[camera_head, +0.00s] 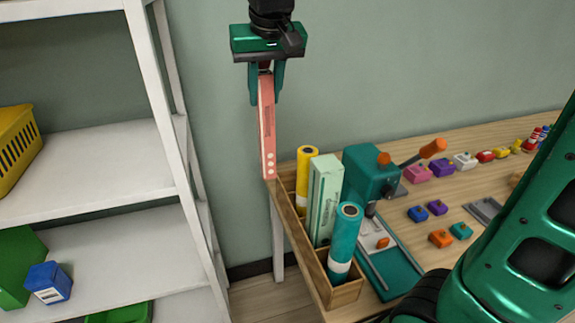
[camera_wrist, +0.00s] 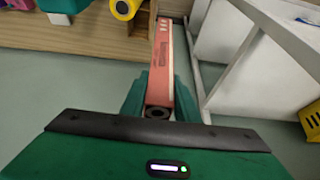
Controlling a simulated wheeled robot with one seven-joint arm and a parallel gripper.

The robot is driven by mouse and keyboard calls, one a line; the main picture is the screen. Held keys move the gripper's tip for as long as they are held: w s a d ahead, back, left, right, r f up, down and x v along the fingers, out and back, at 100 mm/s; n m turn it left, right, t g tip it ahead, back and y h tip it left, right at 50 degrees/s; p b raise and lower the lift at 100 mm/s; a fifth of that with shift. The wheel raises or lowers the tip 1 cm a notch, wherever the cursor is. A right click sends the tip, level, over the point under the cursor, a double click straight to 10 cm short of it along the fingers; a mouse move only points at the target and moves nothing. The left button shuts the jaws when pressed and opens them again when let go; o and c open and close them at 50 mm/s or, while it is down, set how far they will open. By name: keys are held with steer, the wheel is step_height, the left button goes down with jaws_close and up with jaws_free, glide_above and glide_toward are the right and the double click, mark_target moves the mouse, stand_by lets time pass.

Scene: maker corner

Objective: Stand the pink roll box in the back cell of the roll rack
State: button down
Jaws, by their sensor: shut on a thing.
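The long pink roll box (camera_head: 267,125) hangs nearly upright from my gripper (camera_head: 266,82), slightly tilted. My gripper is shut on its upper end, and the box also shows between the fingers in the wrist view (camera_wrist: 160,65). The wooden roll rack (camera_head: 343,295) stands along the left edge of the workbench. It holds a yellow roll (camera_head: 306,165), a pale green box (camera_head: 324,190) and a teal roll (camera_head: 346,235). The pink box's lower end is beside the rack's back left corner, near rim height. The back cell's floor is hidden, and I cannot tell whether the box touches the rack.
A teal press (camera_head: 370,175) with an orange-knobbed lever stands right of the rack. Several small coloured blocks (camera_head: 440,238) lie on the workbench (camera_head: 400,205). A white shelf (camera_head: 90,165) with a yellow basket (camera_head: 17,145) stands at left. Open floor lies between shelf and bench.

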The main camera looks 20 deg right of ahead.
steer(key=w+d+f, duration=0.4)
steer(key=d+f, duration=0.4)
steer(key=f, duration=0.2)
steer(key=shift+w+d+f, duration=0.2)
steer(key=shift+w, duration=0.2)
steer(key=shift+f, duration=0.6)
steer(key=c, duration=1.4)
jaws_free()
steer(key=shift+o, duration=0.2)
